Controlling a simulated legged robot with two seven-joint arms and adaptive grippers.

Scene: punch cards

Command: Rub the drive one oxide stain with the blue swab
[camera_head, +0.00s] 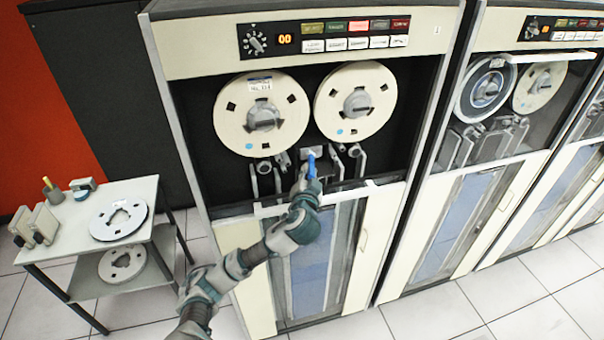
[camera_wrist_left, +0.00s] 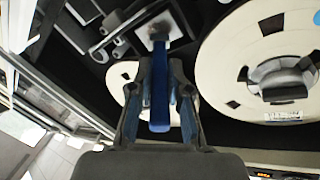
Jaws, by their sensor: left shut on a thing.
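My left gripper (camera_head: 307,178) is shut on the blue swab (camera_head: 311,164) in front of the first tape drive (camera_head: 192,132). In the left wrist view the gripper (camera_wrist_left: 160,92) has a finger on each side of the swab's blue shaft (camera_wrist_left: 159,105). The swab's greyish-brown tip (camera_wrist_left: 158,38) lies over the pale metal head plate (camera_wrist_left: 176,30) and hides part of it; I cannot tell whether they touch. The plate also shows in the head view (camera_head: 312,151), below and between two cream reels. I cannot make out the oxide stain. My right gripper is not in view.
The left reel (camera_head: 262,114) and right reel (camera_head: 355,103) sit just above the head area. Guide rollers (camera_head: 264,168) flank it. A glass door's top edge (camera_head: 270,208) is below. A side table (camera_head: 72,222) with reels stands left. More drives (camera_head: 480,170) stand right.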

